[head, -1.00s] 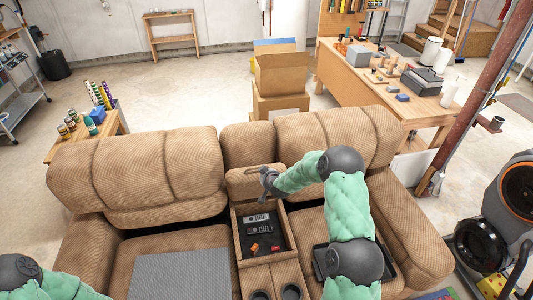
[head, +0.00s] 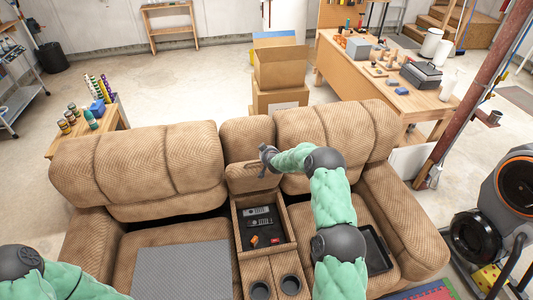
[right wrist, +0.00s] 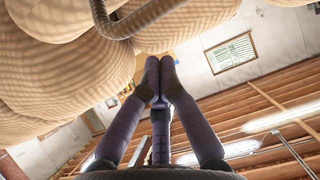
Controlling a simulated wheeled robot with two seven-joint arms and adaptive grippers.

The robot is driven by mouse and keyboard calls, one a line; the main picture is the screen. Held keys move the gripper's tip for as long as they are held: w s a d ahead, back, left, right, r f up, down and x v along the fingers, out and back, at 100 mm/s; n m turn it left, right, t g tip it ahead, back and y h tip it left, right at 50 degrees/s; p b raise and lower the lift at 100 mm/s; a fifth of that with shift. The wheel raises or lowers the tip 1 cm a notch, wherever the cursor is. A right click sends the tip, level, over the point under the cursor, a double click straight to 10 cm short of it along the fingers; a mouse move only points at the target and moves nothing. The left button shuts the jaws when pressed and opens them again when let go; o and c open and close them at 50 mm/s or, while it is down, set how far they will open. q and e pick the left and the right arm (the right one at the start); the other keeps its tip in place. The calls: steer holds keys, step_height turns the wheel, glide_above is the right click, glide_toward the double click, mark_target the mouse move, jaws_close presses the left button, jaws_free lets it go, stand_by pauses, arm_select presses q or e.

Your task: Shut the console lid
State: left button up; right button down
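The console (head: 237,225) sits between the two sofa seats with its bin open. Its padded brown lid (head: 252,180) stands raised at the back of the bin, against the sofa back. My right gripper (head: 266,156) is at the top edge of the lid; whether it touches the lid is unclear. In the right wrist view its fingers (right wrist: 160,72) are together at the tips with nothing visible between them. A brown curved band (right wrist: 125,22) crosses the top of that view, close to cushions. My left arm shows at the lower left, but its gripper is out of frame.
The bin holds remotes (head: 259,218) and small red and orange items (head: 254,240). Two cup holders (head: 290,284) are in front. A black tray (head: 375,249) lies on the right seat, and a grey panel (head: 183,270) on the left seat. My right arm passes over the right seat.

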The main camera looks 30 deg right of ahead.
steer(key=shift+x, duration=1.2)
steer(key=s, duration=0.2)
steer(key=s+f, duration=0.1)
steer(key=shift+a+p, duration=0.3)
steer(key=shift+p, duration=0.05)
steer(key=shift+s+a+f, duration=0.1)
steer(key=shift+s+f, duration=0.1)
steer(key=shift+s, duration=0.2)
